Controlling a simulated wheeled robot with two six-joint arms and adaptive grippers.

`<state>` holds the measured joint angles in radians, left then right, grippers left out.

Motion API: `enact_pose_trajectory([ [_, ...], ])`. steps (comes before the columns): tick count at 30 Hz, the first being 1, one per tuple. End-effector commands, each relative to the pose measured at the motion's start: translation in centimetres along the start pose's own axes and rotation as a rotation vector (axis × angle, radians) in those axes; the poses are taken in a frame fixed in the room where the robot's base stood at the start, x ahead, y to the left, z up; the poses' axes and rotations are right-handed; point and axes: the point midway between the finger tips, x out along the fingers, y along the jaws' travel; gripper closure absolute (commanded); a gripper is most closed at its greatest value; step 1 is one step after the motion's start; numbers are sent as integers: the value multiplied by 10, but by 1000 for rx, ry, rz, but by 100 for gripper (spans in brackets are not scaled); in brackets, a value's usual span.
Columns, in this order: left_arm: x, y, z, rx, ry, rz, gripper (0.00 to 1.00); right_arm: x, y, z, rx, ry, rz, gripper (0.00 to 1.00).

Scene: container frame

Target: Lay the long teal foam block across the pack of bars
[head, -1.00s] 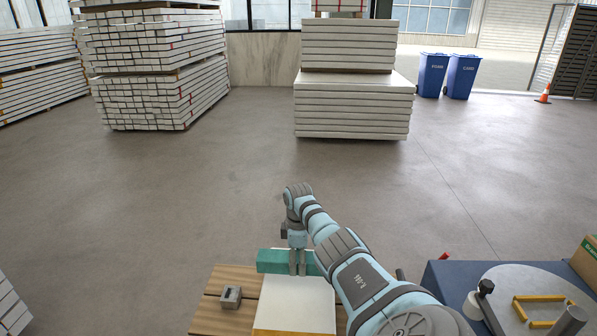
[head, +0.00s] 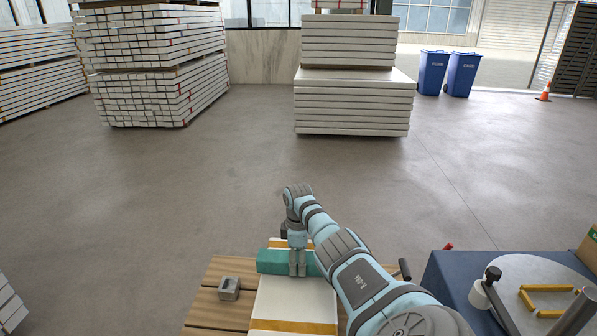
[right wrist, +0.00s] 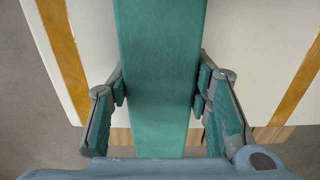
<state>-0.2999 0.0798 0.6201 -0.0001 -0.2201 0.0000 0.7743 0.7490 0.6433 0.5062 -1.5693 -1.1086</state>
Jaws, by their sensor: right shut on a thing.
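The long teal foam block (head: 275,261) lies crosswise over the white pack of bars (head: 292,300), which has yellow bands. My right gripper (head: 298,272) is shut on the block near its middle. In the right wrist view, the block (right wrist: 160,60) runs between the two finger pads (right wrist: 160,98), with the white pack (right wrist: 95,40) and a yellow band on each side below it. I cannot tell whether the block touches the pack or is just above it. My left gripper is not in view.
The pack sits on a slatted wooden surface (head: 205,312). A small grey metal block (head: 229,289) lies left of the pack. A blue table (head: 440,280) with a round grey plate (head: 540,285) stands to the right. Open floor lies beyond, before stacked panels.

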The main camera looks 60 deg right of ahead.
Motion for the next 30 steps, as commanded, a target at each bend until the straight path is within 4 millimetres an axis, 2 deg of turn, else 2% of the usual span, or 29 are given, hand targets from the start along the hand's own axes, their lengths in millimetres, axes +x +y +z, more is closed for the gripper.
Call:
enact_pose_trajectory([
  [8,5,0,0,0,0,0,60,6,0,0,0,0,0,74],
  [9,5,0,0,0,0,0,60,6,0,0,0,0,0,50],
  [13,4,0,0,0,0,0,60,6,0,0,0,0,0,32],
  [23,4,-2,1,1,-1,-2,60,2,0,0,0,0,1,32],
  [26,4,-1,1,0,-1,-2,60,-11,1,0,0,2,3,32],
  [30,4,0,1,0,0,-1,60,-48,1,0,-1,3,4,32],
])
